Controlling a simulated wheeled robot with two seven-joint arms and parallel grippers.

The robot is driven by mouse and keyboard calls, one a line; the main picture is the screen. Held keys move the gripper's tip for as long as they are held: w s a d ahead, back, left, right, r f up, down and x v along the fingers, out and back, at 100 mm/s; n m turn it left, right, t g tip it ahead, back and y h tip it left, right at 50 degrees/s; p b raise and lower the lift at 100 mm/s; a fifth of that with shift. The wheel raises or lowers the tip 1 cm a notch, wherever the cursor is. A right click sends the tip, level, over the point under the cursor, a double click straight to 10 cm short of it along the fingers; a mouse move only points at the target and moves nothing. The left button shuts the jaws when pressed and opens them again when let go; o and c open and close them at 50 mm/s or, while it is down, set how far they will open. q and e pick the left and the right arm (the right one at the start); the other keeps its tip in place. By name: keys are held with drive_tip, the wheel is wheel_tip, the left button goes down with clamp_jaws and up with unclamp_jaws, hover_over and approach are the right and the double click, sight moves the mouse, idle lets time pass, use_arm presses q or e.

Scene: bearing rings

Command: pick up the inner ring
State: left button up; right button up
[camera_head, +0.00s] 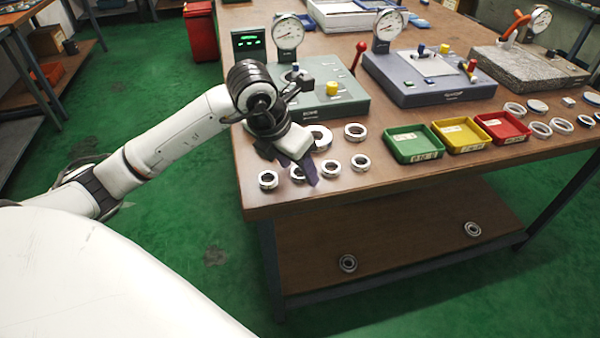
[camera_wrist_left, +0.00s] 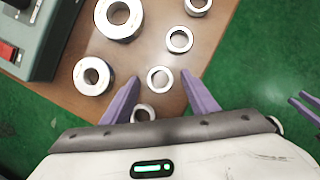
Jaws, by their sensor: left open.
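Several steel rings lie flat near the table's left front corner. One thin ring (camera_wrist_left: 160,79) lies between and just beyond my left fingertips in the left wrist view; in the head view this ring (camera_head: 297,174) is partly covered by the gripper. My left gripper (camera_head: 308,178) is open and empty above it, and its purple fingers (camera_wrist_left: 165,88) stand apart. Other rings in the row are a ring (camera_head: 268,180) to the left and two rings (camera_head: 331,168) (camera_head: 361,162) to the right. Which is the inner ring, I cannot tell. Purple finger-like parts (camera_wrist_left: 304,104), perhaps my right gripper, show at the wrist view's right edge.
Two thicker rings (camera_wrist_left: 118,18) (camera_wrist_left: 92,75) lie behind the row. A grey-green gauge station (camera_head: 345,102) stands behind them. Green (camera_head: 415,157), yellow and red trays stand to the right. The table's front edge is close to the row. Two bearings (camera_head: 348,263) lie on the lower shelf.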

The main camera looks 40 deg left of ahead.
use_arm(q)
drive_tip(key=shift+f, duration=0.1)
drive_tip(key=shift+c, duration=0.5)
drive_tip(key=c, duration=1)
drive_tip(key=shift+c, duration=0.2)
